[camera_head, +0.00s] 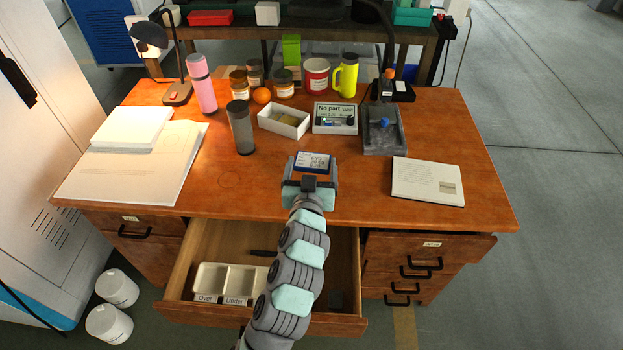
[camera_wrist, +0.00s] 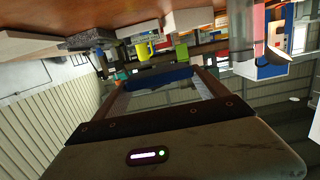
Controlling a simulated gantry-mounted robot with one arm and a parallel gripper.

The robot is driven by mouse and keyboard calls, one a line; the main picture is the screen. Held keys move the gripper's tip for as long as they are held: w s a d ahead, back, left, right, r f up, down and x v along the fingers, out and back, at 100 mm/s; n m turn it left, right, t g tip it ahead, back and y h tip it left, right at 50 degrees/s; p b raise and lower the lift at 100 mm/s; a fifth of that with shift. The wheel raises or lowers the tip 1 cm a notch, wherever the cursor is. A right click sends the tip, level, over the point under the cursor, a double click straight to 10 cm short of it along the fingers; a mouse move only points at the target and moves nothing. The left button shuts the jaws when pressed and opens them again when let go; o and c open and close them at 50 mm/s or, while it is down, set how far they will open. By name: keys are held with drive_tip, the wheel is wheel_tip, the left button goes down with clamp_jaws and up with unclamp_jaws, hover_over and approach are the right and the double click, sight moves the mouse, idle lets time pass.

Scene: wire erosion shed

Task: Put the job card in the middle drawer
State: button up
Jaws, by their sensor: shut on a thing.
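My gripper (camera_head: 311,176) is shut on the job card (camera_head: 313,160), a small card with a blue band and printed lines. The gripper is above the front part of the desk top, pointing away toward the back. In the wrist view the card's blue edge (camera_wrist: 157,78) shows between the fingers. The middle drawer (camera_head: 345,255) is pulled open below the desk's front edge, partly hidden by my arm. In it a cream tray (camera_head: 226,268) has compartments labelled "Over" and "Under". A dark object (camera_head: 264,254) lies behind the tray.
On the desk (camera_head: 245,185) stand a grey cup (camera_head: 240,128), a white box (camera_head: 284,121), a display unit (camera_head: 335,117) and a white book (camera_head: 428,183). Papers (camera_head: 130,180) cover the left. Pedestal drawers (camera_head: 428,246) flank the open drawer.

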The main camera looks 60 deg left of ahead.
sight(312, 168)
wheel_tip(312, 168, up, 8)
drive_tip(key=shift+f+p, duration=0.1)
drive_tip(key=shift+p, duration=0.7)
